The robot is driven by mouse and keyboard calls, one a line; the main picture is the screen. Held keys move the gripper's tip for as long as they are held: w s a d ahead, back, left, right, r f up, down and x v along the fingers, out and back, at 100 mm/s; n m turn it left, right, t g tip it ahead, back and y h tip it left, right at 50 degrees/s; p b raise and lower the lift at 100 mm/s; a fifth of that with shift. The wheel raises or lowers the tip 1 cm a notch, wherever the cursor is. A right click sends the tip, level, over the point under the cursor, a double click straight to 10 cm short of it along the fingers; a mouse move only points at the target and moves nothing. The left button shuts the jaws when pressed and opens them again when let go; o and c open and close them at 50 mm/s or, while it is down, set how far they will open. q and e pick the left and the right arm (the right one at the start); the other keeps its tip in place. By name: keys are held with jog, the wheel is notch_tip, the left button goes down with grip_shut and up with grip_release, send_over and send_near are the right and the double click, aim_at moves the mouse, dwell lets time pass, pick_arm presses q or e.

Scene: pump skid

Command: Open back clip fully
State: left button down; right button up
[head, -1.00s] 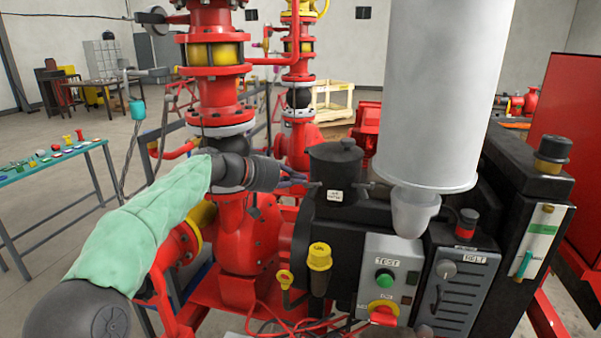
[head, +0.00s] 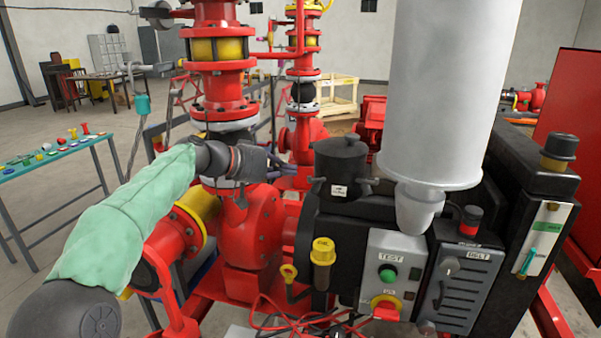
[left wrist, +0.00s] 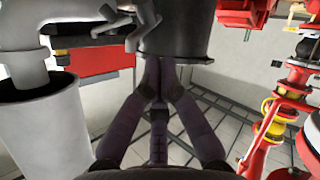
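A black lidded pot (head: 341,172) with a small white label stands on the black machine. Dark clip parts stick out low at its left and right sides; its back side is hidden in the head view. My left gripper (head: 288,168) is just left of the pot, its fingers thin and partly lost against the red pipework. In the left wrist view its fingertips (left wrist: 160,68) come together right by the dark pot (left wrist: 178,32). A grey clip lever (left wrist: 128,27) shows beside the pot there, apart from the fingertips. I see nothing held between them.
A large white cylinder (head: 440,90) hangs right of the pot. A yellow-capped filler (head: 322,252) and the test panel (head: 392,265) are in front. A table with small parts (head: 55,155) is far left.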

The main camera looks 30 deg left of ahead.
pick_arm(q)
jog(key=v, duration=0.6)
jog(key=shift+s, duration=0.3)
jog(key=shift+a+r, duration=0.1)
jog(key=shift+r, duration=0.05)
